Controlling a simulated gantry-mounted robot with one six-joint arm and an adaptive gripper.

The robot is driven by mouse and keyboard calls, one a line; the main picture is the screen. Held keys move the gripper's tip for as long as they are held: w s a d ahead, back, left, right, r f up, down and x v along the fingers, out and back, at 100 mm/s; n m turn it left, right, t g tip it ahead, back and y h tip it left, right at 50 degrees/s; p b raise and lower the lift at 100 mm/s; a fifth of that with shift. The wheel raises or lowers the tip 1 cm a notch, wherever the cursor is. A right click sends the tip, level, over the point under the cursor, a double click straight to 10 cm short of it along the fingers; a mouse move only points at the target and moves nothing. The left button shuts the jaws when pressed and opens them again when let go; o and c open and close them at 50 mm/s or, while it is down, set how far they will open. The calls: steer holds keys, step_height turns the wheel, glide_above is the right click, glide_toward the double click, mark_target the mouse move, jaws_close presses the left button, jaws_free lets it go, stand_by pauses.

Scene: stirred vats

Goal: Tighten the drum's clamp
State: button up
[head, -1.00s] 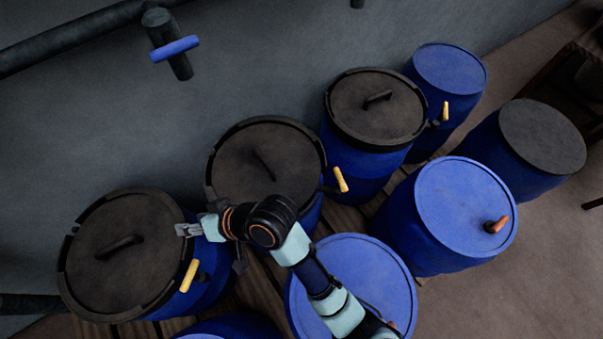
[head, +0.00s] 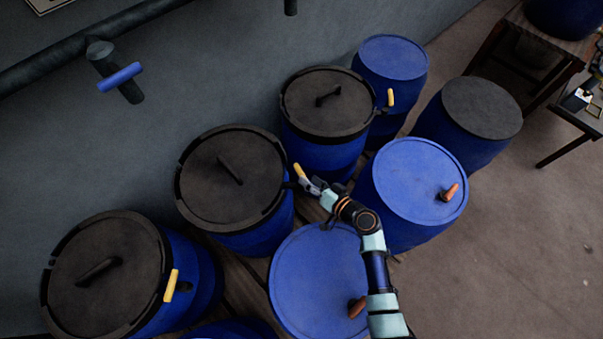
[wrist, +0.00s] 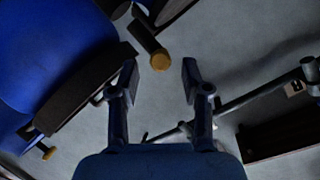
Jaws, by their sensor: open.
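The middle black-lidded blue drum (head: 232,178) has a dark clamp ring around its lid. Its clamp lever ends in a yellow grip (head: 299,170) at the drum's right side. My gripper (head: 309,184) is open beside this yellow grip; in the head view I cannot tell whether they touch. In the wrist view the two fingers (wrist: 160,76) are spread apart, with a yellow-tipped dark lever (wrist: 160,60) ahead between them. The blue drum wall with its dark rim (wrist: 84,88) fills the left of that view.
Two other black-lidded drums with yellow levers stand at the lower left (head: 105,275) and behind (head: 328,105). Blue-lidded drums (head: 412,180) with orange handles stand close to my arm. A pipe (head: 60,60) with a blue-handled valve (head: 120,77) runs along the wall.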

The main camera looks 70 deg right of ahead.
mark_target(301, 173)
steer(key=x, duration=0.5)
steer(key=shift+r, duration=0.1)
steer(key=shift+c, duration=0.2)
jaws_close()
